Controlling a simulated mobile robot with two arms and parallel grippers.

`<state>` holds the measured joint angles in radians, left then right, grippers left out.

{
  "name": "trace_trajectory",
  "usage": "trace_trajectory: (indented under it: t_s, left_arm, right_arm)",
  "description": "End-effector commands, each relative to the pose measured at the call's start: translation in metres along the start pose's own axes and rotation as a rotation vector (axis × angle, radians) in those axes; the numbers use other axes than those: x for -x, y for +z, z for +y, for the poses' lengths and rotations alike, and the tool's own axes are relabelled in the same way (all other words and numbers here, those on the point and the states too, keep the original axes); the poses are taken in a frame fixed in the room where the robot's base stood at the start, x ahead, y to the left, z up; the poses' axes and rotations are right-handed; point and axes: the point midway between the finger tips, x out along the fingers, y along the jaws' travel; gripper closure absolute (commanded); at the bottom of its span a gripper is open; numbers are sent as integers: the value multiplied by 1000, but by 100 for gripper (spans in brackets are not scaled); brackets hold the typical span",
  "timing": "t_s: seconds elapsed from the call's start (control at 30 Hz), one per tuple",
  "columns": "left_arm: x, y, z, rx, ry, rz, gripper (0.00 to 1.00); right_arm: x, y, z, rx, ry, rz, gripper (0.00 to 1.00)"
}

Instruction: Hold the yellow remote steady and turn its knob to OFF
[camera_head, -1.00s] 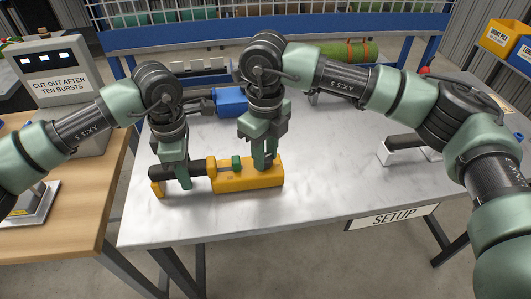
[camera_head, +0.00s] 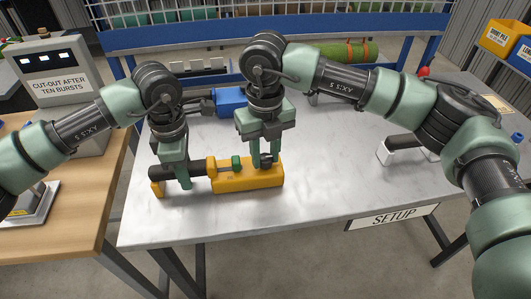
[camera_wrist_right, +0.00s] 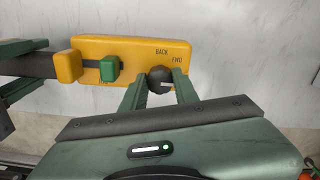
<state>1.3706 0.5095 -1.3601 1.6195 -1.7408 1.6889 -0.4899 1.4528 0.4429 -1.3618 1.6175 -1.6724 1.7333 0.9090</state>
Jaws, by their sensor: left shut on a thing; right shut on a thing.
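The yellow remote (camera_head: 248,177) lies on the metal table, with a black handle (camera_head: 160,173) at its left end. My left gripper (camera_head: 184,182) is shut on that handle. My right gripper (camera_head: 265,162) is shut on the remote's black knob (camera_wrist_right: 160,78), with one finger on each side of it. In the right wrist view the labels BACK and FWD show above and right of the knob, and a small pale mark is on its lower right. I cannot read an OFF label. A green switch (camera_wrist_right: 109,68) sits left of the knob.
A blue tool (camera_head: 231,100) lies behind the remote on the table (camera_head: 320,180). A dark bar on white supports (camera_head: 405,147) stands at the right. A green roll (camera_head: 350,50) lies at the back. The table in front of the SETUP sign's edge is clear.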

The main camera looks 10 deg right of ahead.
Motion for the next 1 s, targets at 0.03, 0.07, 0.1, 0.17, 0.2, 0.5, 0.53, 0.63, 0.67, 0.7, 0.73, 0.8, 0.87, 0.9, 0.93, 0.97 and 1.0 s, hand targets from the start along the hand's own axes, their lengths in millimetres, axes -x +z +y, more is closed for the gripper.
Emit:
trace_trajectory:
  t_s: [0.03,0.07,0.1,0.17,0.2,0.5,0.53,0.63,0.67,0.7,0.73,0.8,0.87,0.9,0.93,0.97,1.0]
  left_arm:
    - [-3,-2,-1,3,-5,7,100]
    - [-3,-2,-1,3,-5,7,100]
    - [-3,-2,-1,3,-5,7,100]
    - [-3,-2,-1,3,-5,7,100]
    - [-3,-2,-1,3,-5,7,100]
    - [-3,-2,-1,3,-5,7,100]
    - [-3,-2,-1,3,-5,7,100]
    - [-3,-2,-1,3,-5,7,100]
    - [-3,-2,-1,3,-5,7,100]
    - [-3,-2,-1,3,-5,7,100]
    - [-3,-2,-1,3,-5,7,100]
    - [-3,-2,-1,3,-5,7,100]
    - [-3,-2,-1,3,-5,7,100]
    - [-3,-2,-1,3,-5,7,100]
    - [-3,-2,-1,3,-5,7,100]
    - [-3,-2,-1,3,-5,6,100]
    - [-3,-2,-1,3,-5,6,100]
  right_arm:
    - [1,1,-1,-4,-1,-2,100]
    - [1,1,-1,-4,-1,-2,100]
    - [1,1,-1,-4,-1,-2,100]
    - [1,1,-1,-3,-1,-3,100]
    - [1,1,-1,-3,-1,-3,100]
    - [0,0,0,-1,0,-1,48]
    - [0,0,0,-1,0,-1,48]
    - [0,0,0,0,0,-1,48]
    - [1,0,0,0,0,-1,48]
    - [2,0,0,0,0,-2,48]
    - [4,1,0,0,0,-2,48]
    - [12,1,0,-1,1,-3,48]
    - [22,1,0,-1,1,-4,48]
    - [30,1,0,-1,0,-5,48]
    - [36,1,0,-1,1,-6,48]
    - [43,1,0,-1,1,-6,48]
    - [52,1,0,-1,0,-6,48]
